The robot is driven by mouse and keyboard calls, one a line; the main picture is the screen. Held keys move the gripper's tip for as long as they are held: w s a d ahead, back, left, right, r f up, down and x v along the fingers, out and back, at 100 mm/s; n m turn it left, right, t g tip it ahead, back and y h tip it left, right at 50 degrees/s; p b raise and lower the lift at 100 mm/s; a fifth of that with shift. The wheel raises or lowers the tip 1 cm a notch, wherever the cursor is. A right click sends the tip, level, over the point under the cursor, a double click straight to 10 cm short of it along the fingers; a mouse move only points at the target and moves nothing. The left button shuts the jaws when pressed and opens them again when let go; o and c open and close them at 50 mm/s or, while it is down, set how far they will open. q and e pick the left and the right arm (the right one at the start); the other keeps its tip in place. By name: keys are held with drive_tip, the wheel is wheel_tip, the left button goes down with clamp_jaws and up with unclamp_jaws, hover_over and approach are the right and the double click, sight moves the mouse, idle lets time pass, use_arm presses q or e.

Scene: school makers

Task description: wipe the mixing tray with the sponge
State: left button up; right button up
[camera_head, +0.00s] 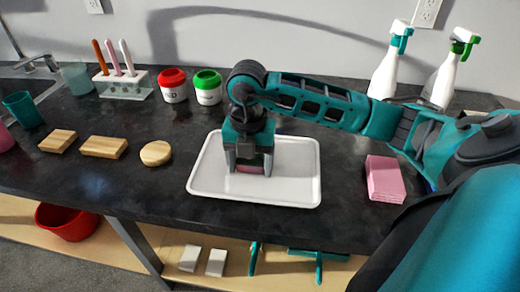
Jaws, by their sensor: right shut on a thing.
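The white mixing tray (303,185) lies flat on the dark counter, in the middle of the view. My right gripper (249,168) points down over the left half of the tray. Its fingers are shut on a small pinkish thing, apparently the sponge (250,166), low at the tray floor. The fingers hide most of the sponge, and I cannot tell for sure if it touches the tray. My left gripper is not in view.
A pink block (385,180) lies right of the tray. Wooden pieces (103,147) lie to the left. Red-lidded (173,85) and green-lidded (207,87) jars, a brush rack (123,85) and spray bottles (385,75) stand behind. A red bowl (66,222) sits below.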

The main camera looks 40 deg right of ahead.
sight(277, 176)
drive_tip(key=shift+w+a, duration=1.1)
drive_tip(key=shift+w, duration=0.15)
drive_tip(key=shift+s, duration=0.1)
drive_tip(key=shift+s+d+f, duration=0.15)
drive_tip(key=shift+s+d, duration=1.45)
drive_tip(key=shift+s, duration=0.15)
drive_tip(key=shift+s+d, duration=1.45)
drive_tip(key=shift+s, duration=0.2)
wheel_tip(277, 176, up, 7)
drive_tip(key=p, duration=0.4)
drive_tip(key=shift+p, duration=0.35)
